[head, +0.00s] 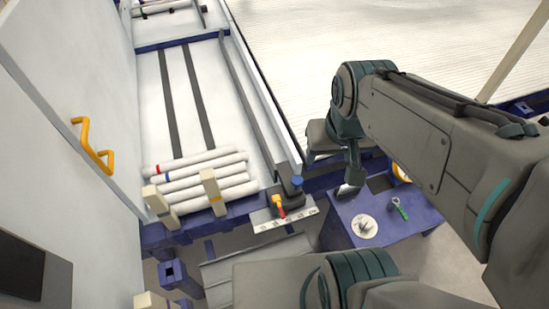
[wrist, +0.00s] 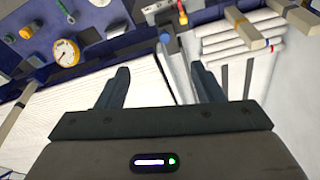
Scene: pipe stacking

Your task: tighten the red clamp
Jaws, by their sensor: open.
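The red clamp (head: 282,213) is a small red part beside a yellow piece on the light metal plate at the near end of the pipe rack. The red part also shows at the top of the wrist view (wrist: 182,13). A blue round knob (head: 297,181) stands just behind it to the right. My gripper (wrist: 162,85) has its two dark fingers spread apart with nothing between them. In the head view my gripper is to the right of the clamp and apart from it, with its fingertips hard to make out.
Several white pipes (head: 203,176) lie between cream posts (head: 213,192). A blue bench (head: 372,222) on the right holds a white disc (head: 363,226) and a green-handled tool (head: 399,208). A yellow-rimmed gauge (wrist: 66,52) shows in the wrist view. A yellow handle (head: 91,148) is on the left panel.

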